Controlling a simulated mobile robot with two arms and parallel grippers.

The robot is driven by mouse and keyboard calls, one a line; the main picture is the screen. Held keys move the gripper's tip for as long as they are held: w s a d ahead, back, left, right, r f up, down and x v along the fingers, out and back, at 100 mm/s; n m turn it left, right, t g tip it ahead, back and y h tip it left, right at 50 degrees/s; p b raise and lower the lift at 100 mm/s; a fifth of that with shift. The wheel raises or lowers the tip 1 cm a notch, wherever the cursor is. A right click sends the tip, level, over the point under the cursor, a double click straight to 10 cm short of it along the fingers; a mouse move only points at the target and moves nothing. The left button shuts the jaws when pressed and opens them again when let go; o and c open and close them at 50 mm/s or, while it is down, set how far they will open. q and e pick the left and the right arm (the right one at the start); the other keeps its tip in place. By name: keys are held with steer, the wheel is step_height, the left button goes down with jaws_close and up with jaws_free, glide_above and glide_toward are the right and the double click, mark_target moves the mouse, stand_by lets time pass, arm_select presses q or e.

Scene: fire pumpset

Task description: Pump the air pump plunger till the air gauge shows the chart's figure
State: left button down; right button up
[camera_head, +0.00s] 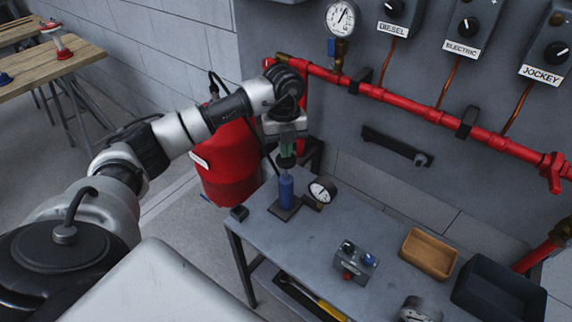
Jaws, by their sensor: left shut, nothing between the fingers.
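The air pump (286,190) is a blue upright cylinder on a dark base plate at the left end of the grey bench. Its top, with the plunger, is mostly hidden under my left gripper. My left gripper (287,157) points down right above the pump, with its fingers shut; I cannot make out contact with the plunger. The air gauge (321,191) is a small round white dial beside the pump on its right; its figure is too small to read. I see no chart that I can read. My right gripper is out of view.
The grey bench (335,236) also carries a small control box (354,262), a tan tray (428,254) and a dark bin (498,293). A red tank (230,165) stands behind my left arm. A red pipe (420,112) and a wall gauge (342,18) are above.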

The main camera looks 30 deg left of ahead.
mark_target(285, 162)
arm_select(q)
steer(key=shift+f, duration=0.2)
step_height(285, 162, down, 5)
steer(key=b, duration=0.3)
steer(key=shift+r, duration=0.3)
steer(key=shift+w+a+r, duration=0.25)
steer(key=shift+w+a, duration=0.25)
steer(key=shift+a, duration=0.05)
steer(key=shift+w+a+r, duration=0.25)
steer(key=shift+w+a, duration=0.25)
steer(key=shift+a, duration=0.05)
steer(key=shift+r, duration=0.1)
step_height(285, 162, up, 11)
steer(key=b, duration=0.1)
steer(key=shift+w+a, duration=0.35)
steer(key=shift+w, duration=0.05)
